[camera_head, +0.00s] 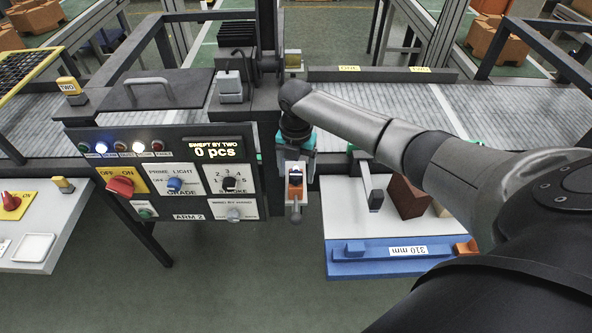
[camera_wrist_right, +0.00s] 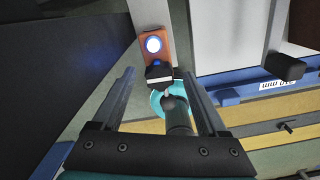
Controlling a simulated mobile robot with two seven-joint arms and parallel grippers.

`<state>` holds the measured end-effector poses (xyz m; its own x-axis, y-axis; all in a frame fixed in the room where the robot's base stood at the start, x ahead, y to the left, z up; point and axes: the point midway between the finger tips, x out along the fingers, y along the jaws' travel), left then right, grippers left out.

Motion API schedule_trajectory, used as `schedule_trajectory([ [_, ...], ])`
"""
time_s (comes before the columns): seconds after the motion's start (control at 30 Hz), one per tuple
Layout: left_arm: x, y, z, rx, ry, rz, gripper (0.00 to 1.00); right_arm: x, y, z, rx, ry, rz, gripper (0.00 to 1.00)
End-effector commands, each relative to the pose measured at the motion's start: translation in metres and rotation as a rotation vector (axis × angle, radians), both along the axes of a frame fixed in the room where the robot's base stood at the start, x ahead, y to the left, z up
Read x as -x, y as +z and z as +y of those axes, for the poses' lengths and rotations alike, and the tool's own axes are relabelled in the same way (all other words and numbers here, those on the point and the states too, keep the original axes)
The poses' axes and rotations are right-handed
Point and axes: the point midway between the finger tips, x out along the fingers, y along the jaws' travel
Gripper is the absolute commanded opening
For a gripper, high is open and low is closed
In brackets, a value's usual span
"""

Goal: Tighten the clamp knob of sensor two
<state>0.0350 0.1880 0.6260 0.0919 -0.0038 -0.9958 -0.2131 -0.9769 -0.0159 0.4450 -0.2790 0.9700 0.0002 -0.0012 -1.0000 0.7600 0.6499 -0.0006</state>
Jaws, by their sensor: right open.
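In the right wrist view, an orange sensor body (camera_wrist_right: 154,33) with a lit blue-white lens sits on a pale bracket, with a black block (camera_wrist_right: 158,72) below the lens. A dark grey cylindrical piece (camera_wrist_right: 178,115), possibly the clamp knob, stands before a teal disc. My right gripper (camera_wrist_right: 159,73) is open; its two dark fingers lie on either side of these parts, with gaps visible. In the head view my right gripper (camera_head: 296,160) is beside the panel's right edge, around the small orange sensor (camera_head: 295,184). Its number cannot be read. My left gripper is not in view.
A control panel (camera_head: 160,176) with a red switch, dials and a "0 pcs" display stands close left of the gripper. To the right is a blue-edged board (camera_head: 345,259) marked "310 mm" with a brown block (camera_head: 406,197). A grey conveyor (camera_head: 395,104) runs behind.

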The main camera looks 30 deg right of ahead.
Motion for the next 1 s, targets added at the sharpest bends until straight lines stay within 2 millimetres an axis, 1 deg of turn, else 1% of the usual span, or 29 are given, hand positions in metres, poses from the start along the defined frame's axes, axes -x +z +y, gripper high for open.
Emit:
schedule_trajectory([
  [0.17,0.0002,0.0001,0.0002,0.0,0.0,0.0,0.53,0.0,-0.0001,0.0001,0.0,0.0,0.0,0.76],
  [0.2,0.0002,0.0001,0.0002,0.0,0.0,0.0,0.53,0.0,0.0,0.0001,0.0,0.0,0.0,0.74],
  [0.83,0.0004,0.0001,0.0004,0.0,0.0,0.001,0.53,-0.0001,0.0005,-0.0001,0.0,-0.001,0.0,0.03],
  [0.87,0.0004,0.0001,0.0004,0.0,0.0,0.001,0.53,-0.0001,0.0005,-0.0001,0.0,-0.001,0.0,0.0],
  [1.0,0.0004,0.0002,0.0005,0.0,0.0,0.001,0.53,0.0,0.0006,-0.0003,0.001,-0.001,0.001,0.0],
])
